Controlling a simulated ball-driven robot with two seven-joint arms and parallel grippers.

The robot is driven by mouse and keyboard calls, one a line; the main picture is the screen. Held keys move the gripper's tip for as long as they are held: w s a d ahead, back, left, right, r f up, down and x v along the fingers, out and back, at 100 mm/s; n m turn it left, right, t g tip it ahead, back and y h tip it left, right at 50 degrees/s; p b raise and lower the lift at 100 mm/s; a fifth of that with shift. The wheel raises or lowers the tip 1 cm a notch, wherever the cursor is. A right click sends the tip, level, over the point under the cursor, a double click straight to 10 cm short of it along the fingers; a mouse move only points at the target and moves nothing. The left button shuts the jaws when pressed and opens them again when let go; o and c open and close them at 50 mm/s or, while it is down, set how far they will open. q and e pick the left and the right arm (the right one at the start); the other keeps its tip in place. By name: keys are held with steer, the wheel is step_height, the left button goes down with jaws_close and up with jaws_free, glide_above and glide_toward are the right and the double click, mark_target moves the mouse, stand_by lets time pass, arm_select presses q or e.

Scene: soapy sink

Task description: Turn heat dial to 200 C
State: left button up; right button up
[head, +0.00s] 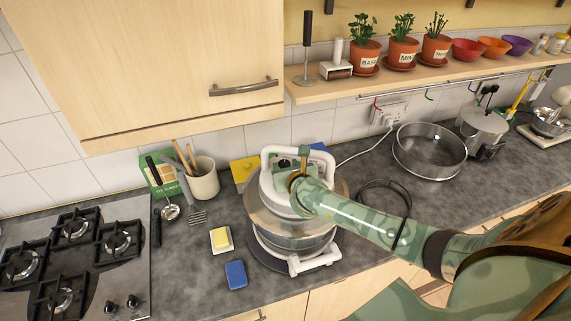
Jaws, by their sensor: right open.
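A round appliance with a white top and handle and a steel body (268,228) stands on the grey worktop. A white cable runs from its far side toward the wall socket. A white base part (308,262) sticks out at its front. I cannot make out a heat dial or a scale on it; my arm hides part of its top and right side. My right gripper (293,168) is over the appliance's top, close to the white handle, and open. I cannot tell whether it touches anything. My left gripper is not in view.
A gas hob (142,262) with two black knobs is at the left. A blue sponge (235,274), a yellow block on a dish (221,239) and a utensil pot (203,180) stand left of the appliance. A black ring (385,184) and a steel pan (429,150) lie right.

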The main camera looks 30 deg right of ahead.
steer(key=shift+x, duration=0.8)
steer(key=c, duration=0.7)
steer(key=shift+h, duration=0.3)
